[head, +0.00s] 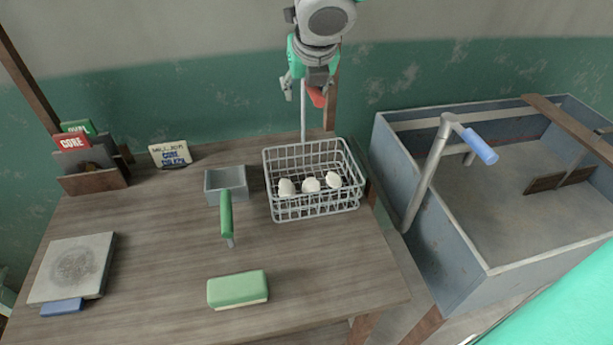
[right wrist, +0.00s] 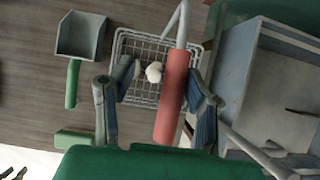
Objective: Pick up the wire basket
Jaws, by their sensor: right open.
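The wire basket (head: 313,208) stands upright on the wooden table near its back right, with three white lumps in it. A tall grey handle (head: 303,115) rises from it to a red grip (head: 317,97). In the right wrist view the basket (right wrist: 130,100) lies below, and the red grip (right wrist: 172,98) is between my fingers, nearer the right one. My right gripper (head: 301,90) is open, high above the basket at the grip's height; its open fingers also show in the right wrist view (right wrist: 157,95). I cannot tell whether they touch the grip. My left gripper is not in view.
A grey scoop with a green handle (head: 226,215) lies left of the basket. A green block (head: 238,289) is in front. A grey trough (head: 450,240) with a blue-handled pipe (head: 478,146) stands right of the table. A grey slab (head: 75,268) lies at left.

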